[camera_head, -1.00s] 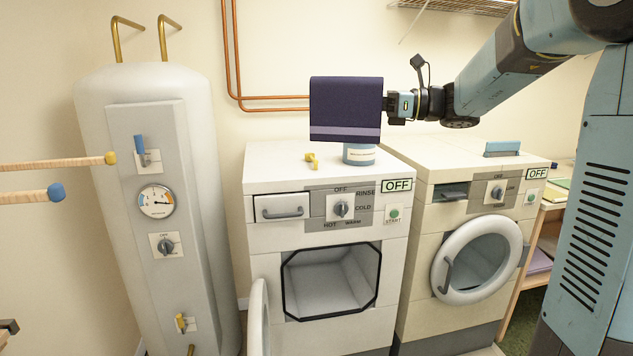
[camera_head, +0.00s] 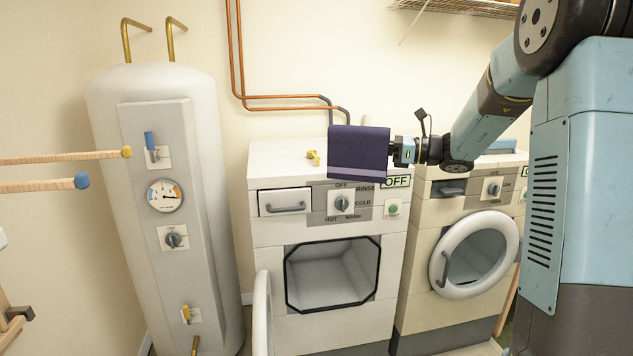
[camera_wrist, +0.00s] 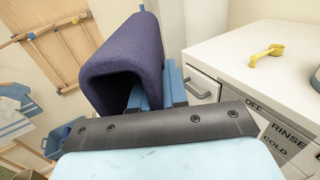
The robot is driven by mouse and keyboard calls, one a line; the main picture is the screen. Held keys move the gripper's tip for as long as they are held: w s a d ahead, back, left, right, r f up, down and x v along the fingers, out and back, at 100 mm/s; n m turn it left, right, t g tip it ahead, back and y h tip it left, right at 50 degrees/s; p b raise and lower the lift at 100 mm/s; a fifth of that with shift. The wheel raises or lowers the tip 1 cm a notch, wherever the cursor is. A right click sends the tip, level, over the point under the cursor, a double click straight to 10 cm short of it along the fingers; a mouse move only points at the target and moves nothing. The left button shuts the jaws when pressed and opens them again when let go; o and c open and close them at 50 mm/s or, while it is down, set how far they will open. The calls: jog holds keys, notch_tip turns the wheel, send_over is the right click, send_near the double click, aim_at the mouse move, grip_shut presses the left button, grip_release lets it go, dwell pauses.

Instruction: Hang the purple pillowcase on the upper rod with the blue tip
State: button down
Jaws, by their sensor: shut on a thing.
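The purple pillowcase (camera_head: 358,150) hangs folded from my gripper (camera_head: 397,152), in front of the white washer's top. In the wrist view the pillowcase (camera_wrist: 125,60) is an inverted U with an open hollow below, and my gripper's blue fingers (camera_wrist: 152,92) are shut on its near edge. Two wooden rods reach in from the left of the head view. The higher one has a yellow tip (camera_head: 127,152); the lower one has a blue tip (camera_head: 82,181). The pillowcase is well to the right of both rods, apart from them. The wrist view shows a wooden rack (camera_wrist: 50,45) beyond the pillowcase.
A white water heater (camera_head: 170,200) stands between the rods and the washer (camera_head: 262,235). The washer door is open. A yellow object (camera_head: 314,157) lies on the washer. A second machine (camera_head: 420,280) stands at right. Wall and air left of the pillowcase look free.

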jog(key=w+d+f+m+t+h, duration=0.1)
jog(key=w+d+f, duration=0.2)
jog(key=f, duration=0.8)
jog(key=w+d+f+m+t, duration=0.1)
jog(key=w+d+f+t, duration=0.15)
jog(key=f, duration=0.95)
jog(key=s+d+f+m+t+h, duration=0.1)
jog(key=d+f, duration=0.1)
jog(key=f, duration=0.9)
jog(key=s+d+f+m+t+h, duration=0.1)
jog(key=s+d+f, duration=0.1)
jog(key=f, duration=0.8)
jog(key=w+r+m+t+h, duration=0.3)
jog(key=r+m+t+h, duration=0.3)
jog(key=r, duration=0.8)
jog(key=m+h, duration=0.1)
jog(key=h, duration=0.2)
jog(key=shift+w+d+r+t, duration=0.15)
jog(key=shift+w+r+t, duration=0.1)
jog(key=shift+t, duration=0.1)
